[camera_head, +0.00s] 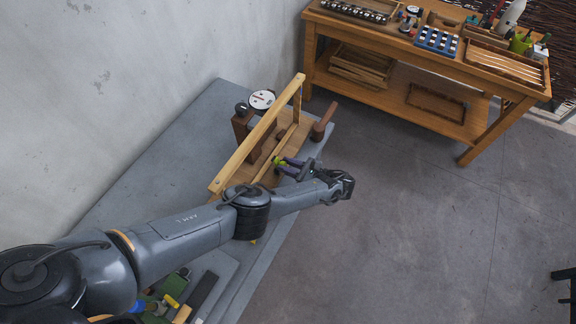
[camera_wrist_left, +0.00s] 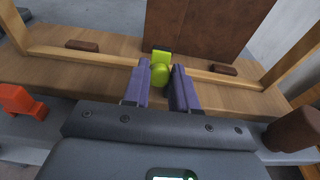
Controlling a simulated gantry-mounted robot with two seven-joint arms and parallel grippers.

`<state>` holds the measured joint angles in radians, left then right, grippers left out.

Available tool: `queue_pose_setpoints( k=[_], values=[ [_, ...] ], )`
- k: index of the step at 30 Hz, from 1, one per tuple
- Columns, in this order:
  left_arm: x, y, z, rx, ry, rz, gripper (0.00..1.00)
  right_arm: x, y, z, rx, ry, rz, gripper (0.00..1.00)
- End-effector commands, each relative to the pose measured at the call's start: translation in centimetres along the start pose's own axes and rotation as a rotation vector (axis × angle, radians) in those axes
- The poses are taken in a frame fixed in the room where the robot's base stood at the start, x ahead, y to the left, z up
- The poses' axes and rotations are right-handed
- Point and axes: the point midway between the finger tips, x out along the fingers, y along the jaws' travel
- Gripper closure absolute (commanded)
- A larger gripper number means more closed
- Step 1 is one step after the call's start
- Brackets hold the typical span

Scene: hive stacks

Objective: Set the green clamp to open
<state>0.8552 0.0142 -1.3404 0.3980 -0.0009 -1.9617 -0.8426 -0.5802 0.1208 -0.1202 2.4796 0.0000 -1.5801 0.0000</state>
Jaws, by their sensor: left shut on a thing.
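The green clamp (camera_wrist_left: 160,72) sits at the edge of a wooden frame fixture, in the middle of the left wrist view. In the head view only a small green patch of the clamp (camera_head: 279,161) shows by the fingertips. My left gripper (camera_head: 281,165) reaches it from the right side of the bench. Its two purple fingers, also in the left wrist view (camera_wrist_left: 166,82), stand either side of the clamp's rounded green lower part and are shut on it. The flat green upper part sticks up beyond the fingertips. My right gripper is not in view.
A wooden frame (camera_head: 240,155) stands upright on the fixture's board, close to the gripper. A round dial (camera_head: 262,99) and a brown handle (camera_head: 324,122) are near. An orange piece (camera_wrist_left: 20,101) lies at left. A wooden workbench (camera_head: 400,60) with tools stands behind open floor.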

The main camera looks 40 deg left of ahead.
Motion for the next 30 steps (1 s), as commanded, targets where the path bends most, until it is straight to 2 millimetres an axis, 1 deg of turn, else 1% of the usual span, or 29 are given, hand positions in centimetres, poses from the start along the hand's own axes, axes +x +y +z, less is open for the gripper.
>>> queue_pose_setpoints(
  k=[1, 2, 6, 14, 19, 23, 30],
  values=[
    [0.0, 0.0, -0.1, 0.001, 0.001, -0.001, 1.0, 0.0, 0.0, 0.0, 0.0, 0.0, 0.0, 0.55],
    [0.0, 0.0, -0.1, 0.001, 0.001, -0.001, 0.7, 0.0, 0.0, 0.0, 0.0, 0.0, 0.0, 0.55],
    [0.0, 0.0, -0.1, 0.002, 0.001, -0.001, 0.48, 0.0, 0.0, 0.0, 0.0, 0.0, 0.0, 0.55],
    [0.0, 0.0, -0.1, 0.001, 0.001, 0.0, 0.48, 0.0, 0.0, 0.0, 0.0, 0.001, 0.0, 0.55],
    [-0.7, 0.0, -0.2, 0.0, 0.002, 0.0, 0.48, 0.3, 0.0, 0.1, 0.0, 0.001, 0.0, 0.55],
    [-2.3, 0.0, -0.3, 0.001, 0.003, -0.001, 0.48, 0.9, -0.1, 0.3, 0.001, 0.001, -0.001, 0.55],
    [-6.6, 0.0, -0.4, 0.0, 0.002, -0.002, 0.48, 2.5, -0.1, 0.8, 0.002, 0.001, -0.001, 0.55]
  ],
)
